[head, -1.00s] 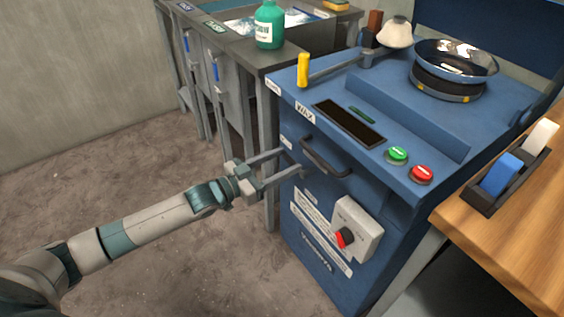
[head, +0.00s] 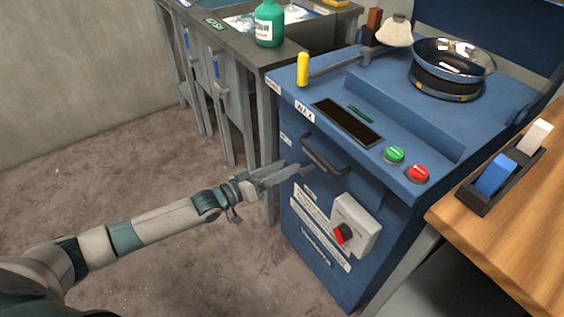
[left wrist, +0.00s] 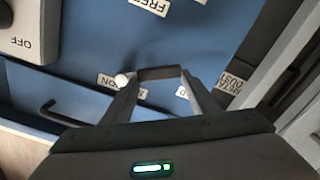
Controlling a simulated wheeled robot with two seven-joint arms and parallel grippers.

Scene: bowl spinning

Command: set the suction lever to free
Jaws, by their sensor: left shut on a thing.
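The suction lever is on the blue front of the wax cabinet (head: 318,225). Its pale round knob (left wrist: 122,80) shows in the left wrist view, just left of my fingertips. Most of the lever is hidden by the fingers. My left gripper (head: 302,171) is shut on the lever, left of and below the black pull handle (head: 325,155). It also shows in the left wrist view (left wrist: 160,73), where a FREE label (left wrist: 150,4) lies ahead of the fingertips at the top edge. My right gripper is out of view.
A grey switch box (head: 356,226) with a red and black knob juts from the cabinet front at lower right. Green (head: 395,154) and red (head: 418,172) buttons and a chrome bowl (head: 455,60) are on top. A wooden bench (head: 510,195) stands right. Floor is clear at left.

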